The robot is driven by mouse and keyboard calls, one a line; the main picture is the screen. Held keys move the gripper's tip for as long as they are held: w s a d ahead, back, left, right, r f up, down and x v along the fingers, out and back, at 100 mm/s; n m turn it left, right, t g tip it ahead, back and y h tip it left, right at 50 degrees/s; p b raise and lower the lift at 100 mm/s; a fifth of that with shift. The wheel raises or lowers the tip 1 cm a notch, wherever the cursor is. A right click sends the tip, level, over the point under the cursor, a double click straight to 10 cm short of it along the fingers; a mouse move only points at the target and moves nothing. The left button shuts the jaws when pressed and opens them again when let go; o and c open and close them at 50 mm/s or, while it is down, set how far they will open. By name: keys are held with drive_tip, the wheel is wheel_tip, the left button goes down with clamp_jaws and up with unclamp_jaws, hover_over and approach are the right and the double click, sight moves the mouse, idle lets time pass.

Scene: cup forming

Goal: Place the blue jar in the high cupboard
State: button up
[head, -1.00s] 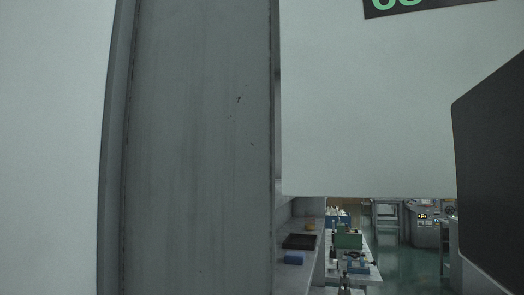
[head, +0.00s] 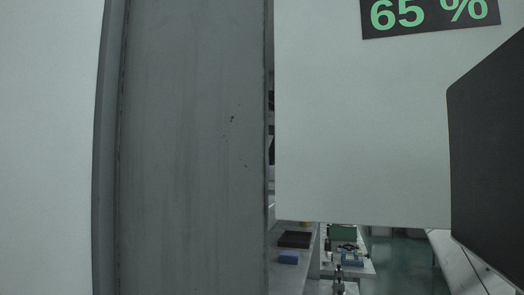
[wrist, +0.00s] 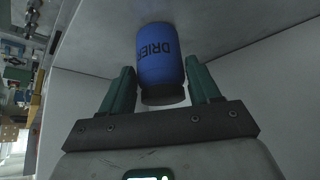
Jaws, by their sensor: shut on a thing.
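The blue jar (wrist: 160,56) has dark lettering reading "DRIER" and a dark lid on the end nearest my wrist. It sits between the two green fingers of my gripper (wrist: 163,84) in the wrist view, and my gripper is shut on it. The jar's far end is close to a plain grey surface (wrist: 236,24) in that view; I cannot tell whether they touch. Pale grey walls meet at an edge around the jar, and I cannot tell for certain whether they belong to the cupboard. Jar and gripper are hidden in the head view.
A tall scuffed grey panel (head: 190,150) fills the left middle of the head view. Low beyond it, a bench holds a black tray (head: 295,239) and a small blue block (head: 289,257). Green floor (head: 400,262) shows open farther right.

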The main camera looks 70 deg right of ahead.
drive_tip(key=shift+f, duration=0.15)
drive_tip(key=shift+f, duration=0.2)
drive_tip(key=o, duration=1.1)
drive_tip(key=shift+o, duration=0.2)
drive_tip(key=shift+r, duration=0.15)
drive_tip(key=shift+a+r, duration=0.1)
drive_tip(key=shift+r, duration=0.15)
drive_tip(key=v, duration=0.2)
drive_tip(key=shift+s+a+r, duration=0.1)
drive_tip(key=shift+s+r, duration=0.05)
drive_tip(key=shift+r, duration=0.1)
drive_tip(key=s+a+b, duration=0.3)
drive_tip(key=s+a, duration=0.3)
drive_tip(key=s, duration=0.4)
drive_tip(key=shift+s, duration=0.25)
